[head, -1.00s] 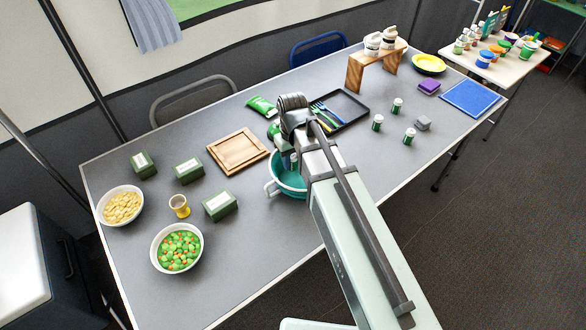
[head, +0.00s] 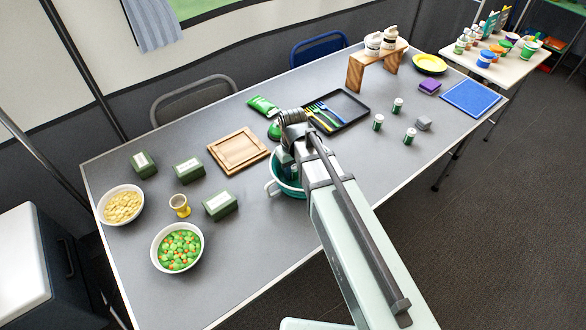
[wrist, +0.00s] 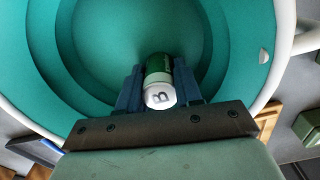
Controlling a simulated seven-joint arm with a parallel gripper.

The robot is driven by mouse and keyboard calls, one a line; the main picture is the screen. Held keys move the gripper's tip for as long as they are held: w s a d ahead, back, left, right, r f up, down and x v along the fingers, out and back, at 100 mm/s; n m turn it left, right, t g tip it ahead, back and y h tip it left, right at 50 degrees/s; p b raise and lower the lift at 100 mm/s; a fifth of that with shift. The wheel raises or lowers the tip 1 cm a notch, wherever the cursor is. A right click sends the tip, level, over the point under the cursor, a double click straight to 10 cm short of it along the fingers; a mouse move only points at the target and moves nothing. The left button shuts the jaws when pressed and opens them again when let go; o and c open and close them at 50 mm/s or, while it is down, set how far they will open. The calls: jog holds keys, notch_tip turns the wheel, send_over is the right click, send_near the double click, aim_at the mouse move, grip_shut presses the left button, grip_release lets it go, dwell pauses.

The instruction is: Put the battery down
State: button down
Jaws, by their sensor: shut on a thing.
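The battery (wrist: 159,84) is a small green cylinder with a white end marked "B". In the wrist view it is between the two fingers of my gripper (wrist: 159,88), which is shut on it. Below it is the inside of a teal bowl (wrist: 100,40) with a pale rim and handle. In the head view my gripper (head: 287,165) is over the teal bowl (head: 288,189), and my arm hides part of the bowl and the battery. I cannot tell whether the battery touches the bowl's bottom.
A wooden board (head: 238,150) lies left of the bowl. A black tray (head: 345,106) with cutlery lies behind my arm. Green boxes (head: 220,205), a yellow cup (head: 180,205) and two white bowls (head: 177,247) are farther left. The table front beside the bowl is clear.

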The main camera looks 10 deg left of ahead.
jog(key=c, duration=0.8)
grip_release()
jog(key=shift+o, duration=0.2)
jog(key=shift+r, duration=0.1)
notch_tip(320, 180, up, 12)
